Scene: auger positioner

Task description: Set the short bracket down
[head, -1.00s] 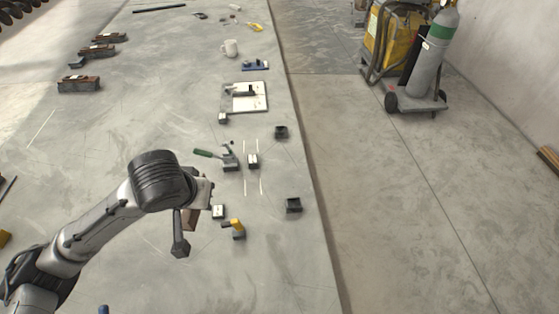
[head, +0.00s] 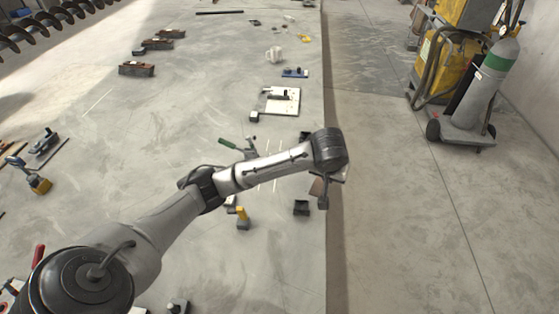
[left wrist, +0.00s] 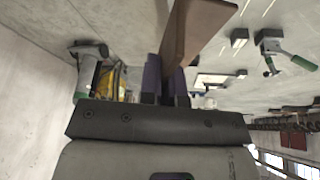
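The short bracket, a flat brown piece (left wrist: 192,38), is between the fingers of my left gripper (left wrist: 168,88) in the left wrist view. The fingers are closed around it. In the head view my left arm reaches across the table, and the brown bracket (head: 317,186) shows partly behind the wrist, close to the table's right edge. My left gripper (head: 326,180) appears raised above that edge; its exact height cannot be told. My right gripper is not in view.
A dark block (head: 301,208) stands just below the gripper. A green-handled clamp (head: 232,146) and a yellow-handled clamp (head: 243,218) stand left of it. White marks (head: 277,178) lie on the table (head: 160,120). A gas-cylinder cart (head: 470,132) stands on the floor beyond.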

